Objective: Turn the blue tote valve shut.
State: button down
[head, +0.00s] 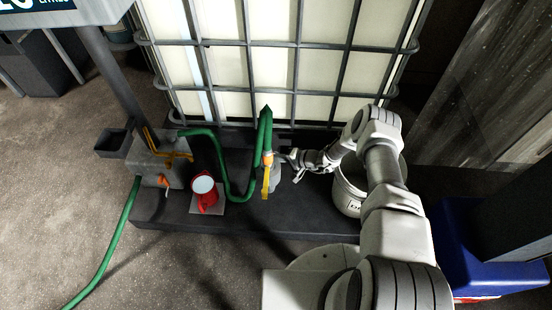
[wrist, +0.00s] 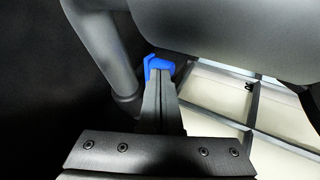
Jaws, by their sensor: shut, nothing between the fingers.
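The blue valve handle (wrist: 160,65) shows in the wrist view just past my fingertips, partly hidden by them. My gripper (wrist: 162,80) is shut and empty. Its tips overlap the lower edge of the blue handle in the picture; I cannot tell whether they touch it. In the head view my gripper (head: 288,158) is low in front of the caged white tote (head: 270,70), close to the right of an orange and yellow nozzle. The blue handle cannot be made out in the head view.
The green hose (head: 228,190) and the yellow nozzle (head: 266,178) hang left of my gripper. A white drum (head: 347,197) stands right, partly behind my arm. Dark curved parts crowd the wrist view.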

jog(key=shift+r, duration=0.1)
jog(key=shift+a+r+m+t+p, duration=0.15)
jog(key=shift+a+m+t+p, duration=0.3)
jog(key=shift+p, duration=0.6)
jog(key=shift+a+m+t+h+p, duration=0.2)
jog(key=shift+m+t+h+p, duration=0.05)
jog(key=shift+h+p, duration=0.2)
jog(key=shift+f, duration=0.2)
jog(key=shift+a, duration=0.1)
jog(key=shift+f, duration=0.1)
